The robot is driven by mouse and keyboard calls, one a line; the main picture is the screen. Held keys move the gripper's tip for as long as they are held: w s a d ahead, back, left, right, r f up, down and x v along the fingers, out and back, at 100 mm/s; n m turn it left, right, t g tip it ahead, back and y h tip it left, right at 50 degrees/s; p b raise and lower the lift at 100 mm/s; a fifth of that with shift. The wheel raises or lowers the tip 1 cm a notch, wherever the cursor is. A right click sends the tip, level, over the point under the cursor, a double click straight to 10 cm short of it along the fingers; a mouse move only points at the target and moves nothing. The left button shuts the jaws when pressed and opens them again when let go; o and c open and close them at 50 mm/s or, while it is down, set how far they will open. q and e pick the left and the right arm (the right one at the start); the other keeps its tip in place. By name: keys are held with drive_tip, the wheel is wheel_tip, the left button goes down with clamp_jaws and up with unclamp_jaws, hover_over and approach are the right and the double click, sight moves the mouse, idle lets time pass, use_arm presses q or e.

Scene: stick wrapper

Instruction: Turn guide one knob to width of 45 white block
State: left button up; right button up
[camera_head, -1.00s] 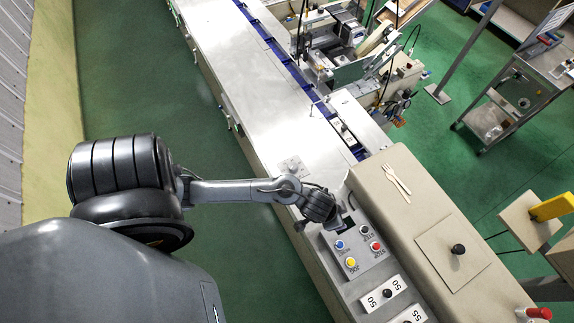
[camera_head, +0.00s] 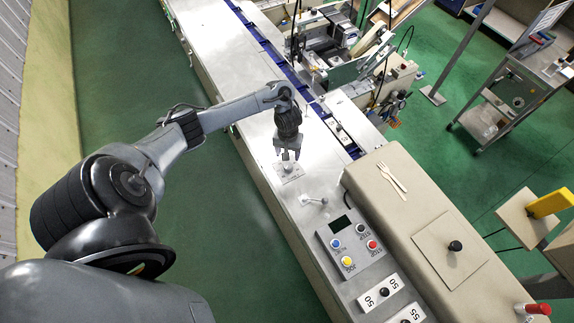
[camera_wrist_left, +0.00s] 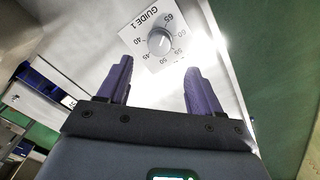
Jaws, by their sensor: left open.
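The guide one knob (camera_wrist_left: 160,42) is a small round knob on a white plate (camera_wrist_left: 132,38) marked "GUIDE 1", with a dial of numbers from 40 to 65. In the head view the knob plate (camera_head: 290,172) lies on the steel top, partly under my gripper. My left gripper (camera_head: 289,155) points down just above the knob. In the left wrist view its two purple fingers (camera_wrist_left: 159,75) are apart and empty, with the knob just beyond the tips. A white block (camera_head: 343,134) marked with a number sits in the blue conveyor channel. My right gripper is not in view.
A second knob or lever (camera_head: 315,200) stands on the steel top nearby. The control box (camera_head: 352,246) with coloured buttons is at the front right. The steel top (camera_head: 215,65) is clear toward the back.

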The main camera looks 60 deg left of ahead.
sight(288, 165)
use_arm(q)
wheel_tip(288, 165, down, 7)
drive_tip(key=shift+r+b, duration=0.15)
drive_tip(key=shift+b, duration=0.65)
drive_tip(key=shift+f, duration=0.8)
drive_tip(key=c, duration=1.1)
